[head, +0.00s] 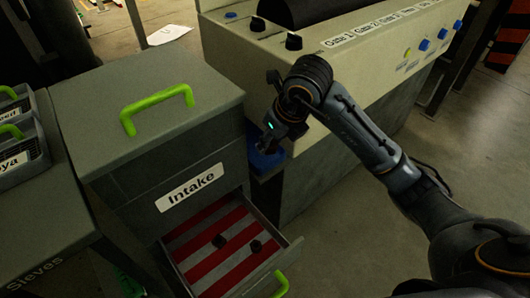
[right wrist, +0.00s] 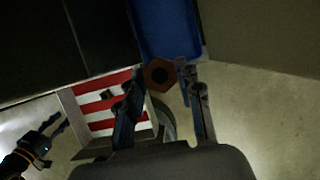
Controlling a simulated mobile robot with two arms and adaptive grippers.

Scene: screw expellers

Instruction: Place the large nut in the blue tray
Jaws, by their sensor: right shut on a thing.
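My right gripper (head: 268,145) reaches down beside the tall intake cabinet, over the blue tray (head: 266,160). In the right wrist view, the right gripper (right wrist: 162,82) is shut on the large nut (right wrist: 160,75), a dark brown hexagonal ring with a hole. The nut appears over the near end of the blue tray (right wrist: 165,28); its height above the tray is hard to judge. In the head view the nut is hidden by the gripper. My left gripper (right wrist: 52,128) shows at the lower left of the right wrist view, with its fingers apart and empty.
The grey cabinet (head: 150,95) has a green handle. The cream machine (head: 335,65) with knobs and buttons stands to the right of the tray. Sieve boxes (head: 20,160) stand at left.

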